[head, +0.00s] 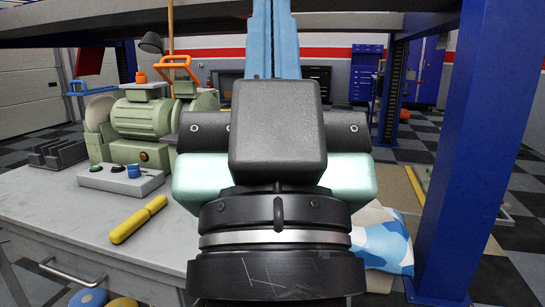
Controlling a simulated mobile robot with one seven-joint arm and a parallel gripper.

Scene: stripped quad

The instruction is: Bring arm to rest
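My gripper (277,140) fills the middle of the head view, seen from behind at close range. Its black housing and dark wrist rings face me, with pale green parts on both sides. Its fingertips are hidden behind the housing, so I cannot tell whether it is open or shut, or whether it holds anything. It appears in front of the workbench (60,205), covering part of what lies behind it.
A green bench grinder (142,118), a grey switch box (120,180) and a yellow-handled tool (138,219) are on the bench at left. A blue post (470,150) stands close on the right. A blue-and-white cloth (385,245) lies right of my wrist. Checkered floor shows beyond.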

